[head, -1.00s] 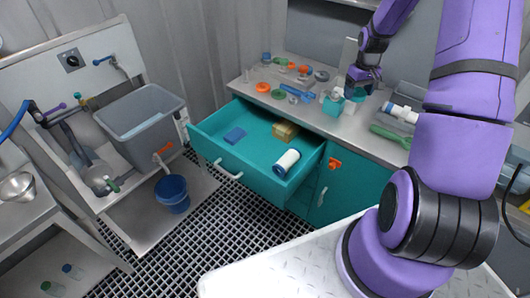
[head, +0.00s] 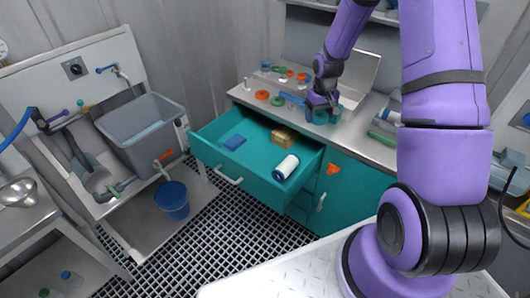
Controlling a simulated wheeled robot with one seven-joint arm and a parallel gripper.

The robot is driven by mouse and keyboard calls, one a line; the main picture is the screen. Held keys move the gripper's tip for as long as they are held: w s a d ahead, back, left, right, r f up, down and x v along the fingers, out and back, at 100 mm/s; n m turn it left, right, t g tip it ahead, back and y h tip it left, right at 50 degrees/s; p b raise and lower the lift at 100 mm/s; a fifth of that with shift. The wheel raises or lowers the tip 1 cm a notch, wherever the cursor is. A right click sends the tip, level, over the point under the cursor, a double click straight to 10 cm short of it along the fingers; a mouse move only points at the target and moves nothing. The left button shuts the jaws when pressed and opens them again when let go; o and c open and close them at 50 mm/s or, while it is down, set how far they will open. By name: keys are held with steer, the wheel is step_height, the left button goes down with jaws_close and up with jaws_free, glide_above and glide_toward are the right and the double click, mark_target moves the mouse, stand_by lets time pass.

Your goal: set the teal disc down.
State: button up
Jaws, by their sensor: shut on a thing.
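My gripper (head: 322,107) is low over the steel counter, right behind the open drawer, with its fingers pointing down. It is shut on the teal disc (head: 321,117), which shows as a small teal patch at the fingertips. Another teal item is close by at the same spot, and I cannot clearly separate the two. The fingers partly hide the disc, and I cannot tell whether it touches the counter (head: 362,143).
Orange and green rings (head: 277,100) and a blue tool (head: 292,99) lie left of my gripper. A green tool (head: 382,138) lies to the right.

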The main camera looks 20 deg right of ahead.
steer(key=w+a+f, duration=0.1)
steer(key=a+f, duration=0.1)
steer(key=a, duration=0.5)
steer(key=w+a+f, duration=0.1)
steer(key=a+f, duration=0.1)
steer(key=a, duration=0.5)
steer(key=shift+w+a+f, duration=0.2)
steer(key=shift+w+a, duration=0.05)
